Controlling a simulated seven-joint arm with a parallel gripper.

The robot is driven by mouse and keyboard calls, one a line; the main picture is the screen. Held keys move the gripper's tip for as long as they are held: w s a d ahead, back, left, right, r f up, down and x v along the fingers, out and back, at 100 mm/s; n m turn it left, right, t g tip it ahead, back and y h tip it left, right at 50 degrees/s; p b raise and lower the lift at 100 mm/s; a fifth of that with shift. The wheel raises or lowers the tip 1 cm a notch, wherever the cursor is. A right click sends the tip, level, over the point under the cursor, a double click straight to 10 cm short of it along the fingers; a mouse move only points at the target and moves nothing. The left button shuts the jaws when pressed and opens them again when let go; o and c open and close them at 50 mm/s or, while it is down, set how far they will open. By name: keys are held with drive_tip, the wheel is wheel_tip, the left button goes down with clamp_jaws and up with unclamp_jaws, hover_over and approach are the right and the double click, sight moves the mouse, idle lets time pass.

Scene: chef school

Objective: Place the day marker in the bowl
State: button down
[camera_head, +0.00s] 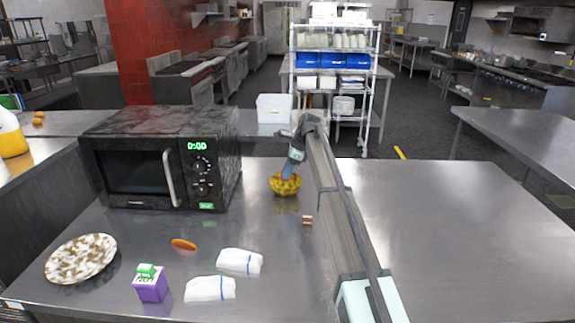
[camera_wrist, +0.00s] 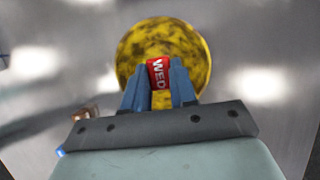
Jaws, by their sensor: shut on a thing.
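The day marker (camera_wrist: 159,73) is a small red piece with "WED" in white letters. My gripper (camera_wrist: 158,84) has its blue fingers closed on the marker's two sides in the wrist view. The bowl (camera_wrist: 190,38) is yellow with dark specks and lies directly behind the marker in that view. In the head view the bowl (camera_head: 286,187) stands on the steel counter right of the microwave, with my gripper (camera_head: 288,175) right at its top. The marker is hidden in the head view. I cannot tell whether it touches the bowl.
A black microwave (camera_head: 150,160) stands left of the bowl. A small copper-coloured piece (camera_head: 307,220) lies in front of the bowl. A speckled plate (camera_head: 80,258), purple carton (camera_head: 150,288), orange item (camera_head: 184,244) and two white cloths (camera_head: 240,261) lie front left. The counter at right is clear.

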drive_tip(key=shift+f, duration=1.25)
drive_tip(key=c, duration=0.8)
unclamp_jaws()
